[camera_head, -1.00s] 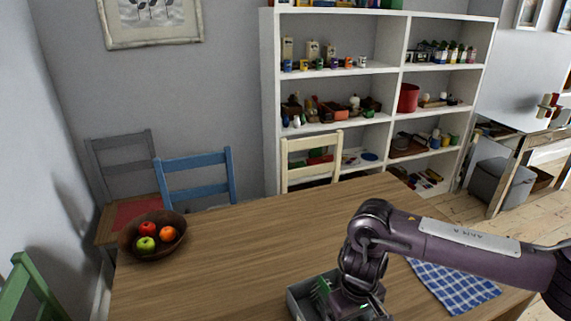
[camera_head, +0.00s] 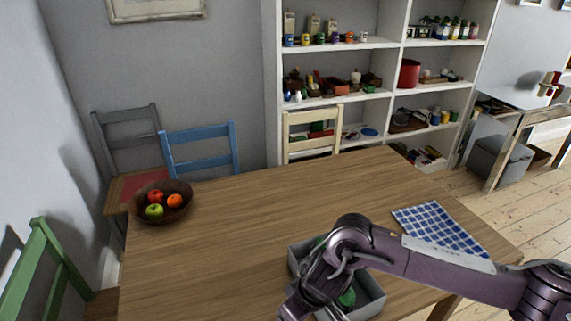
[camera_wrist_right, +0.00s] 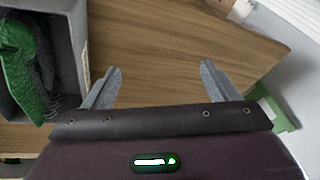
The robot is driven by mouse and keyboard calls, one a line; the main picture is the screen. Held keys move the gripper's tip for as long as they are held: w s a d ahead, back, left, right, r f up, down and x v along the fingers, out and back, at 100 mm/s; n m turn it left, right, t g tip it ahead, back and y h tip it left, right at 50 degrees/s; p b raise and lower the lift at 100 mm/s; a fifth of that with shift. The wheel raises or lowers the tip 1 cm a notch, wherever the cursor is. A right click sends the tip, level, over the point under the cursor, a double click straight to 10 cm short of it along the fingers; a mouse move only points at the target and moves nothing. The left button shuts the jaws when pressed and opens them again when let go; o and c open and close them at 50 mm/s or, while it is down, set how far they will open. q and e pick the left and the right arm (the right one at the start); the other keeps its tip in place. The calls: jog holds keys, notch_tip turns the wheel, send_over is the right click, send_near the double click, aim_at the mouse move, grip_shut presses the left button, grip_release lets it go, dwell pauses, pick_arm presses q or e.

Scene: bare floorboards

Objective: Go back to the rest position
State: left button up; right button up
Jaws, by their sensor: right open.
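My right arm enters from the right in the head view and reaches over a grey open box on the wooden table (camera_head: 230,240). The box (camera_head: 374,303) is partly hidden by my arm; a green item (camera_head: 347,298) shows inside it. In the right wrist view my right gripper (camera_wrist_right: 160,82) is open, with nothing between its fingers and the tabletop beyond. The box (camera_wrist_right: 68,40) stands to the left of the fingers there, with green and dark grey items (camera_wrist_right: 22,65) in it. My left gripper is in neither view.
A wooden bowl of fruit (camera_head: 148,211) stands at the table's far left. A blue checked cloth (camera_head: 438,228) lies at the right. Blue (camera_head: 205,152), cream (camera_head: 312,117) and green (camera_head: 60,250) chairs surround the table. The table's middle is clear.

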jog(key=s+a+r+n+t+y, duration=0.1)
jog(key=s+a+r+n+y, duration=0.2)
jog(key=a, duration=0.8)
notch_tip(320, 180, up, 6)
jog(key=a+r+m+t+y, duration=0.1)
jog(key=a+m+t+y, duration=0.1)
jog(key=t+y, duration=0.15)
jog(key=w+d+f+m+t+h, duration=0.2)
jog(key=d+m+h, duration=0.35)
jog(key=d, duration=0.95)
jog(key=s+d+f+m+g+h, duration=0.1)
jog(key=s+d+f, duration=0.2)
jog(key=s+d, duration=0.15)
jog(key=s+d+f+m+g+h, duration=0.1)
jog(key=s+d+f+g+h, duration=0.15)
jog(key=d, duration=0.35)
jog(key=s+d+f+g+h, duration=0.1)
jog(key=s+d+f, duration=0.1)
jog(key=s+d, duration=0.3)
notch_tip(320, 180, down, 27)
jog(key=g, duration=0.1)
jog(key=s+d+f, duration=0.2)
jog(key=s+f, duration=0.8)
jog(key=s+d+f+g, duration=0.1)
jog(key=s+f, duration=0.9)
jog(key=shift+s+d+f, duration=0.3)
jog(key=shift+d, duration=0.1)
